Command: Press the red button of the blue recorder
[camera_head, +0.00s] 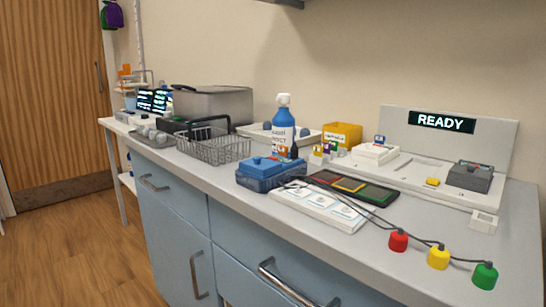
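A blue box-shaped device (268,174), which looks like the blue recorder, sits on the white counter near the middle of the camera_head view. Dark cables run from its right side toward coloured plugs. A small round knob shows on its top, but I cannot make out a red button on it at this size. My gripper is not in view.
Beside the blue device stand a blue-and-white spray bottle (283,126), a wire basket (214,146) and a white panel (318,208). Red (398,240), yellow (438,257) and green (485,275) plugs lie near the front edge. A "READY" station (490,140) stands at right.

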